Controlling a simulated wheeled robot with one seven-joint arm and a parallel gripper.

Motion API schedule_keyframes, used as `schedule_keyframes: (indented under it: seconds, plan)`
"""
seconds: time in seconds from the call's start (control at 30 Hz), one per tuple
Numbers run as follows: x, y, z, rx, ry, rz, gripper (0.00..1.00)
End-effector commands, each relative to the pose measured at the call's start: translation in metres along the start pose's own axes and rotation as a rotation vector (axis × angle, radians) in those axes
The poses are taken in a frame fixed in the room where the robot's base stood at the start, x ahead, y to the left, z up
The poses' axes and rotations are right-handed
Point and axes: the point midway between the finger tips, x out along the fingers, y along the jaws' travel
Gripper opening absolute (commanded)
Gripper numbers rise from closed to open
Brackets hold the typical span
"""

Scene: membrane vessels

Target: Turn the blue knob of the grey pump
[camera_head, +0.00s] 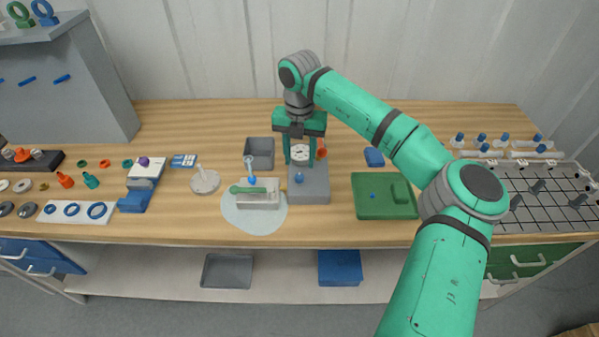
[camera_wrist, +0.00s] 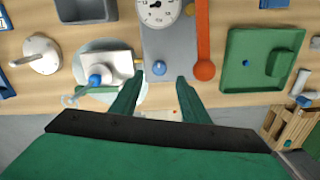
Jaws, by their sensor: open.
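The grey pump (camera_head: 310,190) stands mid-table, with a round white dial on its far part. Its blue knob (camera_head: 299,177) sits on the near part, in front of the dial. My gripper (camera_head: 299,163) is above the pump, pointing down, with its green fingers apart. In the wrist view the grey pump (camera_wrist: 180,45) lies beyond the fingers. There the blue knob (camera_wrist: 159,67) shows between the tips of my open gripper (camera_wrist: 159,77). I see nothing held, and I cannot tell the height of the tips over the knob.
An orange-red lever (camera_wrist: 203,45) stands along the pump's right side. A green tray (camera_head: 370,208) lies to the right, with bare wood between.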

Motion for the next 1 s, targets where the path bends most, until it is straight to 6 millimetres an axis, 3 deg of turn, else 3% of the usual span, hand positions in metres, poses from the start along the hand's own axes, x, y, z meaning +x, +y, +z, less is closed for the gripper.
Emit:
schedule_keyframes:
  seconds: [0.2, 0.4, 0.8, 0.97, 1.0]
  plan:
    - [0.039, 0.001, -0.001, -0.001, 0.003, 0.002, 0.42]
    - [0.06, 0.0, -0.001, -0.001, 0.002, 0.001, 0.42]
    - [0.066, 0.0, 0.0, -0.001, 0.001, 0.001, 0.42]
    - [0.066, 0.0, 0.0, -0.001, 0.001, 0.001, 0.03]
    - [0.065, 0.0, -0.001, -0.001, 0.001, 0.001, 0.0]
